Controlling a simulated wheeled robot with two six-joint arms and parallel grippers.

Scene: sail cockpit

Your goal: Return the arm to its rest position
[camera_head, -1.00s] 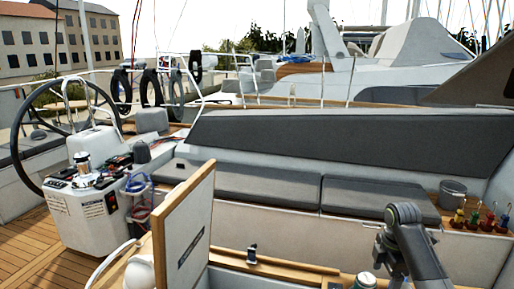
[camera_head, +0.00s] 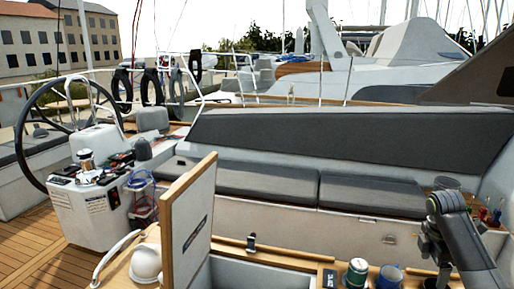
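My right arm (camera_head: 456,228) comes in from the lower right corner, dark grey, with its elbow raised in front of the right end of the bench. Its wrist bends down toward the bottom edge. My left arm and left gripper are not in view.
A green can (camera_head: 357,273) and a blue container (camera_head: 389,278) stand left of the wrist. An open hatch lid (camera_head: 188,220) stands upright at centre left. A grey bucket (camera_head: 447,182) and several small coloured-handled items (camera_head: 485,213) are behind the arm.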

